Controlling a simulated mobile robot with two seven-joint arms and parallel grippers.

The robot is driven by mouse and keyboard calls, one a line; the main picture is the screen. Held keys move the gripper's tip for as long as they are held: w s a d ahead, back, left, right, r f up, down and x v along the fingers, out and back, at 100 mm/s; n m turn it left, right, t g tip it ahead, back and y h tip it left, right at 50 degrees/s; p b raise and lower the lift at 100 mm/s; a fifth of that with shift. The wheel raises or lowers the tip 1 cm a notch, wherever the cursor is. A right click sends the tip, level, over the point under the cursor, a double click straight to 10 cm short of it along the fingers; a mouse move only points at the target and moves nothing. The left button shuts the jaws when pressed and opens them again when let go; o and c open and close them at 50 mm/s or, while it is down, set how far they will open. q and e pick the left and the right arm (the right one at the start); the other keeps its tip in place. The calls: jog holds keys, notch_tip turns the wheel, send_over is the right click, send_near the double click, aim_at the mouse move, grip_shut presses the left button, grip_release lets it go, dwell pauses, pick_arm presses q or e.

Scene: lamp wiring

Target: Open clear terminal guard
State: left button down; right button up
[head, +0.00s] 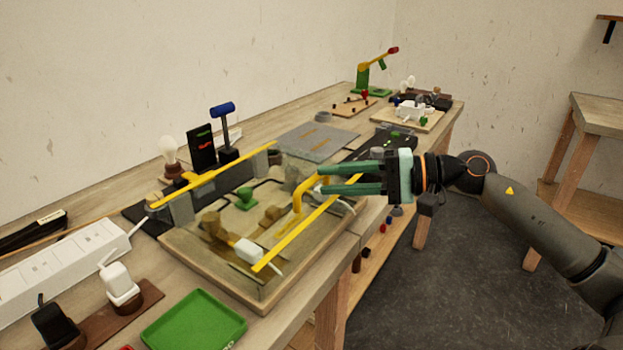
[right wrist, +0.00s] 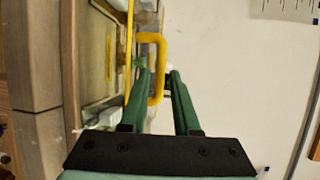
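The clear terminal guard (head: 285,225) is a see-through cover with yellow edge strips over a wooden-framed board (head: 185,250). A yellow U-shaped handle (head: 298,200) stands on it near the right yellow strip. My right gripper (head: 321,180) reaches in from the right with its green fingers apart, at the handle's upper end. In the right wrist view, the yellow handle (right wrist: 158,42) shows ahead, with part of it in the gap between the two fingertips. I cannot tell whether they touch it. Some fittings under the cover are seen through it. My left gripper is out of view.
A green tray (head: 195,322) and a white power strip (head: 60,265) lie at the near left. A bulb (head: 169,148) and a blue-topped stand (head: 223,130) are behind the board. A grey plate (head: 318,138) lies beyond it. Open floor is right of the bench.

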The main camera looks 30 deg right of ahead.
aim_at(317, 181)
jog(key=shift+x, duration=1.55)
jog(key=shift+w+a+f+p, duration=0.1)
jog(key=shift+w+a+p, duration=0.25)
jog(key=shift+w+p, duration=0.1)
grip_shut()
